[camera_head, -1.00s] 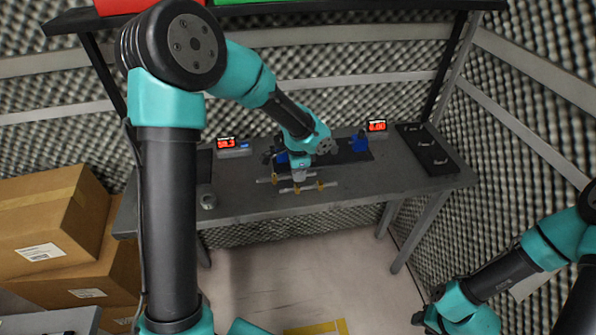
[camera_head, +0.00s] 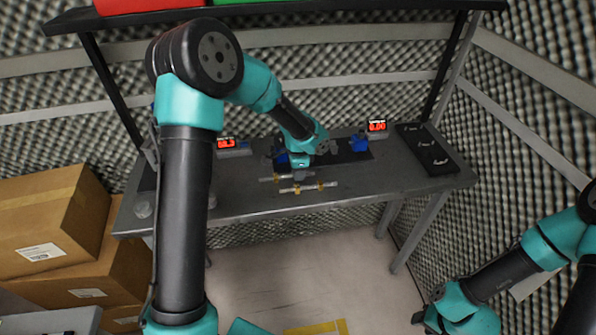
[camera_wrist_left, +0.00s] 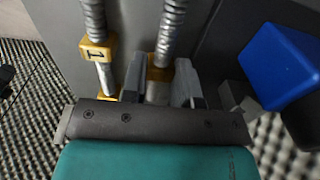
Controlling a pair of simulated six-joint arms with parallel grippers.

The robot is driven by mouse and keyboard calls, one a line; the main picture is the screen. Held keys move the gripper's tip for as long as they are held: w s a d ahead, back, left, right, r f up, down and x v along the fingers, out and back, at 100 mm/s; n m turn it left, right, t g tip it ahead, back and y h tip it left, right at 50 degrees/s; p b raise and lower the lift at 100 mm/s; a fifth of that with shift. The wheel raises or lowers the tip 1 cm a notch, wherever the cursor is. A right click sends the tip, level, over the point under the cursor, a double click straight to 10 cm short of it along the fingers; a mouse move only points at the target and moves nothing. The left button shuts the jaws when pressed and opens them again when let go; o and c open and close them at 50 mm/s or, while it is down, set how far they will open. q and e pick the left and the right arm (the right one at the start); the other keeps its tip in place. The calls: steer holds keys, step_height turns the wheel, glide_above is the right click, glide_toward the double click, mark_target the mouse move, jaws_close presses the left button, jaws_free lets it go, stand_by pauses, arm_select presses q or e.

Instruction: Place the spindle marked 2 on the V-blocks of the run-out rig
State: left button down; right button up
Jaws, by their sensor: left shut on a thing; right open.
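Two metal spindles with yellow collars lie side by side on the grey bench. The rear spindle (camera_head: 270,179) is between the jaws of my left gripper (camera_head: 303,175). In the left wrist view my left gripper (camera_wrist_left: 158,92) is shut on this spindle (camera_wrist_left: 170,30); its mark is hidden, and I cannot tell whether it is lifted. The front spindle (camera_head: 308,187) is free; in the wrist view this spindle (camera_wrist_left: 96,50) shows a 1. The run-out rig (camera_head: 345,155) has blue blocks behind, partly hidden by my left arm. My right gripper (camera_head: 425,312) is open, low at the right, away from the bench.
Red-lit readouts (camera_head: 377,127) stand at the bench's back. A black tray (camera_head: 428,150) lies at the right end. A round grey object (camera_head: 143,205) is at the left end. Cardboard boxes (camera_head: 45,230) stand left of the bench (camera_head: 235,205). Bench top right of the spindles is clear.

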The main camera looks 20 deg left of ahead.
arm_select(q)
steer(key=shift+f, duration=0.1)
steer(key=c, duration=0.9)
jaws_free()
step_height(320, 180, up, 12)
steer(key=shift+r, duration=0.15)
steer(key=shift+c, duration=0.2)
